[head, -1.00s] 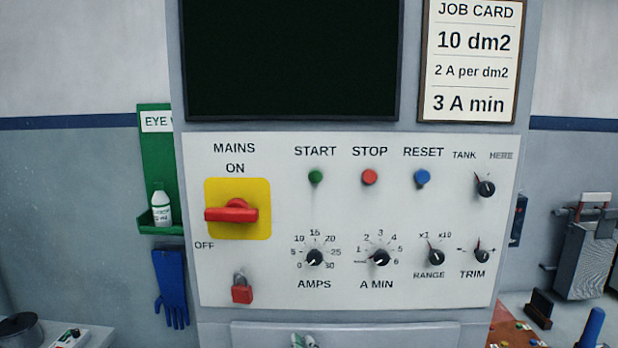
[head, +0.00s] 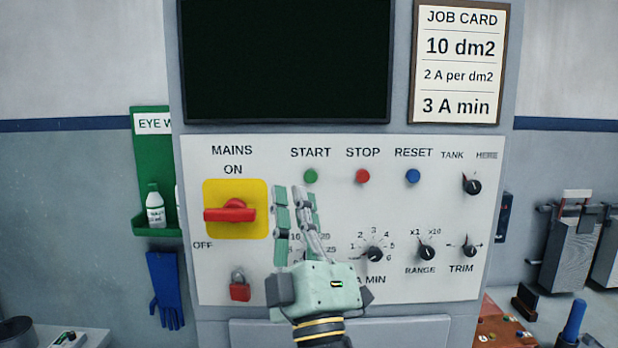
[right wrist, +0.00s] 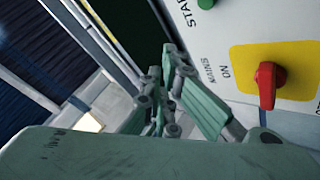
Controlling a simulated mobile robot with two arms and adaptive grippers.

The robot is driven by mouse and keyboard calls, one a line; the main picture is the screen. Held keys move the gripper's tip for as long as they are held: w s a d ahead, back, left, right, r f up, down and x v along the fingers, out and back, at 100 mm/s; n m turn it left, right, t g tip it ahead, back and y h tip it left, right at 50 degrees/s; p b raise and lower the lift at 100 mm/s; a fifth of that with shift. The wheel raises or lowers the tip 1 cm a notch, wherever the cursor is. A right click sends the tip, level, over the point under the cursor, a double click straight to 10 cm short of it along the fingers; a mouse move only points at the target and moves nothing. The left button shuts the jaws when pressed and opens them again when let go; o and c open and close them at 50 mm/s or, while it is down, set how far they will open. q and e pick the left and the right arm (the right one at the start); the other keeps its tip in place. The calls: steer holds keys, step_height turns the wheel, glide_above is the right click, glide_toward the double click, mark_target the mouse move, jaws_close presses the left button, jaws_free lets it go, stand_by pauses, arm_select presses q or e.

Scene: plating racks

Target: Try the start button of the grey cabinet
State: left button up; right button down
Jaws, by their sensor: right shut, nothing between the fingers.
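The grey cabinet (head: 340,128) stands ahead with a white control panel. Its green start button (head: 310,176) sits under the word START, left of the red stop button (head: 362,176) and blue reset button (head: 413,176). My right gripper (head: 290,190) is shut and empty, fingers pointing up. In the head view its tips lie just below and left of the start button; the gap to the panel cannot be told. The hand hides much of the AMPS dial. The shut fingers also show in the right wrist view (right wrist: 161,65). My left gripper is not in view.
A red mains handle (head: 229,211) on a yellow plate is close left of my fingers. A red padlock (head: 240,292) is below it. Several dials, including RANGE (head: 427,252), are to the right. The screen (head: 288,60) is dark. An eyewash station (head: 152,170) is on the left wall.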

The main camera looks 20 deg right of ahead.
mark_target(311, 176)
steer(key=shift+s+r, duration=0.15)
steer(key=shift+r, duration=0.1)
steer(key=shift+d, duration=0.1)
steer(key=shift+w+d+b, duration=0.35)
steer(key=shift+w+d, duration=0.05)
steer(key=shift+w, duration=1)
steer(key=shift+w+d+b, duration=0.3)
steer(key=shift+w+d, duration=0.1)
steer(key=shift+w, duration=1.05)
steer(key=shift+w+d+b, duration=0.35)
steer(key=shift+w+d, duration=0.05)
steer(key=shift+w, duration=1)
steer(key=shift+w, duration=0.1)
steer(key=shift+w+d, duration=0.1)
steer(key=shift+w, duration=0.25)
